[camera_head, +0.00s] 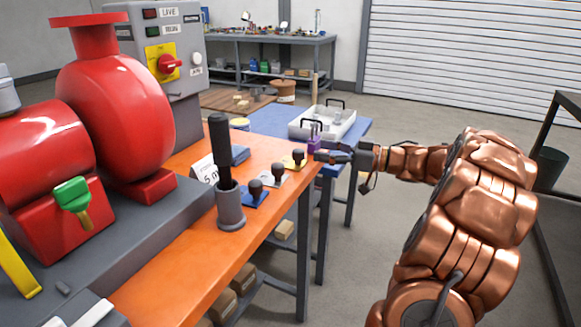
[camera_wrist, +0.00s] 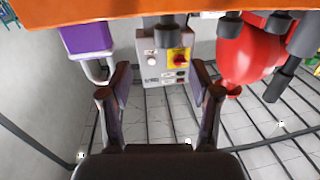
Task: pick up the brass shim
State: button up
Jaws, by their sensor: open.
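The brass shim (camera_head: 290,162) is a small yellow plate with a dark knob, lying on the orange bench near its right edge in the head view. My gripper (camera_head: 320,151) is just to its right, fingers pointing left, apart from the shim. In the wrist view my gripper (camera_wrist: 161,82) is open, with nothing between its two fingers. A dark knob (camera_wrist: 173,36) hangs from the bench edge at the top of that view; I cannot tell which plate it belongs to.
A grey plate (camera_head: 266,181) and a blue plate (camera_head: 247,200), both knobbed, lie nearer on the bench. A purple padlock-like block (camera_head: 313,146) is beside my fingertips. A black-handled tool stands in a grey cup (camera_head: 231,212). The red pump (camera_head: 115,110) fills the left.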

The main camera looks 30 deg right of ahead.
aim_at(298, 150)
jog(key=shift+g+y, duration=0.3)
jog(key=shift+y, duration=0.1)
jog(key=shift+s+a+f+b+x, duration=0.15)
jog(key=shift+b+x, duration=0.15)
jog(key=shift+x, duration=0.9)
jog(key=shift+f+b+x, duration=0.2)
jog(key=shift+b+x, duration=0.1)
jog(key=shift+x, duration=0.9)
jog(key=shift+s+a+f+b+x, duration=0.15)
jog(key=shift+b+x, duration=0.15)
jog(key=shift+x, duration=0.9)
jog(key=shift+w+d, duration=0.1)
jog(key=shift+c, duration=0.4)
grip_shut()
